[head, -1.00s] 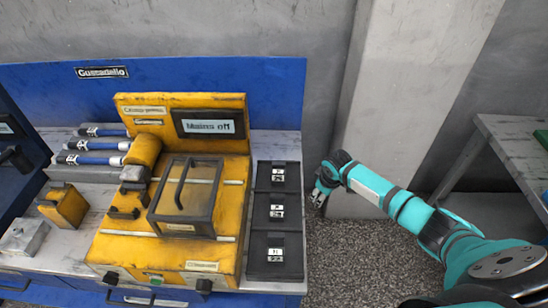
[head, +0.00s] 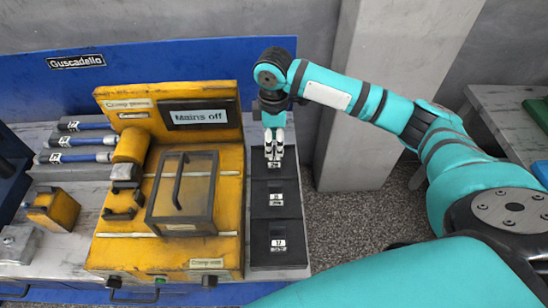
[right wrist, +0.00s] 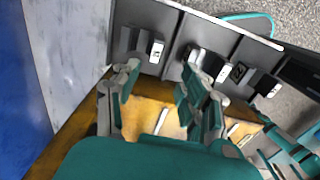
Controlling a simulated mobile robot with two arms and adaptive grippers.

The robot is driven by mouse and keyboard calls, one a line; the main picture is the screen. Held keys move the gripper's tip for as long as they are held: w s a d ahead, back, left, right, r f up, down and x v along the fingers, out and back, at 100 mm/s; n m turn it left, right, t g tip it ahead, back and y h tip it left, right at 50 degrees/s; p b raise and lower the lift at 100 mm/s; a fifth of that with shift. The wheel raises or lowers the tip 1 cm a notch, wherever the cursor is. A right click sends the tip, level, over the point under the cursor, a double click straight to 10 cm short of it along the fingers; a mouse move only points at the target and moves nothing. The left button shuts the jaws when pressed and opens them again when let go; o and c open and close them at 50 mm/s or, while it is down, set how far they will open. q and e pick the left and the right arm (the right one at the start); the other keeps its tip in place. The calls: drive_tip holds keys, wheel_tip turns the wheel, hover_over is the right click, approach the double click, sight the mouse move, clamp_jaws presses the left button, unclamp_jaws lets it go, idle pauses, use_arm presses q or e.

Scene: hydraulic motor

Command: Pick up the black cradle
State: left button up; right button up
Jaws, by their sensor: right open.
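A long black tray (head: 264,251) with several compartments lies on the bench, right of the yellow machine. Dark parts with white number labels sit in it, at the middle (head: 276,199) and the near end (head: 278,244). I cannot tell for sure which dark part is the black cradle. My right gripper (head: 274,152) points down over the far compartment, largely hiding its contents. In the right wrist view its fingers (right wrist: 163,84) are apart with nothing between them, and the labelled dark part (right wrist: 143,46) shows beyond them. My left gripper is not in view.
The yellow machine (head: 220,245) with a dark-framed lid (head: 184,192) and a "Mains off" screen (head: 199,114) stands close left of the tray. A blue back panel (head: 40,95) rises behind. Blue-grey cylinders (head: 82,141) and a small yellow block (head: 55,208) lie left.

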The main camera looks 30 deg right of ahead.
sight(274, 158)
wheel_tip(274, 158, down, 5)
drive_tip(key=shift+r+p, duration=0.1)
drive_tip(key=shift+p, duration=0.2)
drive_tip(key=shift+w+d+f+p, duration=0.15)
drive_tip(key=shift+f+p, duration=0.2)
drive_tip(key=shift+f, duration=1)
drive_tip(key=shift+w+d+f+p, duration=0.15)
drive_tip(key=shift+f+p, duration=0.2)
drive_tip(key=shift+f, duration=0.95)
clamp_jaws()
drive_tip(key=shift+r, duration=0.1)
